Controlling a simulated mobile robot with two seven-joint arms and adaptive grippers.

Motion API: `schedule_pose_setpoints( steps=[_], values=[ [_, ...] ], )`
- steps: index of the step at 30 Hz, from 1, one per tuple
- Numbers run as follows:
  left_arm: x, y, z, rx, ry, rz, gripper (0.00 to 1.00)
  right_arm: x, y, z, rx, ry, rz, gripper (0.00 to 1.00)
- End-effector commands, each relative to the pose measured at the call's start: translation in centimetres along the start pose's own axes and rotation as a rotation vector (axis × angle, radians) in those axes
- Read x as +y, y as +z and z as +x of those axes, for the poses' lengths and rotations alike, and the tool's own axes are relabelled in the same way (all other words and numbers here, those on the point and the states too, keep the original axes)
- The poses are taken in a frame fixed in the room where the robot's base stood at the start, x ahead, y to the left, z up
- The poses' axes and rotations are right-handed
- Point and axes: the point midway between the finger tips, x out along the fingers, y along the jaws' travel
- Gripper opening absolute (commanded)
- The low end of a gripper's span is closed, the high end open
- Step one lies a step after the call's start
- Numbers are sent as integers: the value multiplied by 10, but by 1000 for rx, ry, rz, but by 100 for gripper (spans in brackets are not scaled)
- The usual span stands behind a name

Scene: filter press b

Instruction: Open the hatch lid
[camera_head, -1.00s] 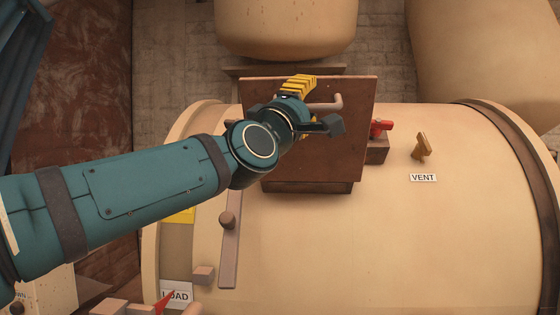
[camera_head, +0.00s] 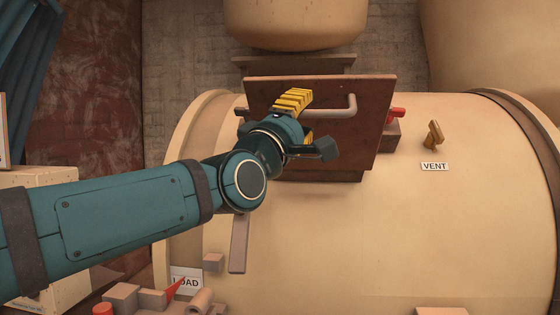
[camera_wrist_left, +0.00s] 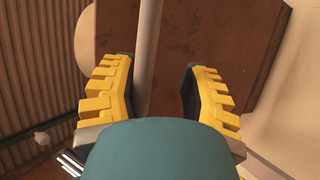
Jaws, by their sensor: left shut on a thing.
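The hatch lid (camera_head: 368,92) is a brown square plate on top of the large cream drum. It is tilted, standing off a brown frame (camera_head: 345,176) beneath its lower edge. A pale bar handle (camera_head: 345,108) runs across its face. My left gripper (camera_head: 300,120) is shut on the handle, and its yellow fingers and wrist hide the handle's left part. In the left wrist view the handle (camera_wrist_left: 147,50) passes between the two fingers (camera_wrist_left: 157,75), closer to the left one, with the lid (camera_wrist_left: 225,35) behind. My right gripper is out of view.
The cream drum (camera_head: 400,230) fills the right. A red handle (camera_head: 397,114) sits close by the lid's right edge, with a brass vent lever (camera_head: 434,134) further right. Small blocks and a red pointer (camera_head: 174,287) are at lower left. A brick wall (camera_head: 190,50) stands behind.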

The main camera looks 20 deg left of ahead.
Motion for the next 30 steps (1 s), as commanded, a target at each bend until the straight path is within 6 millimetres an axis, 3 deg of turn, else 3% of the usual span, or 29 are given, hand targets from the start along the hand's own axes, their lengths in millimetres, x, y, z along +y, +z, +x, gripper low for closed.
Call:
schedule_pose_setpoints(
  steps=[30],
  values=[
    [-36,-11,-54,14,-1,-5,43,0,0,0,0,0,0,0]
  ],
)
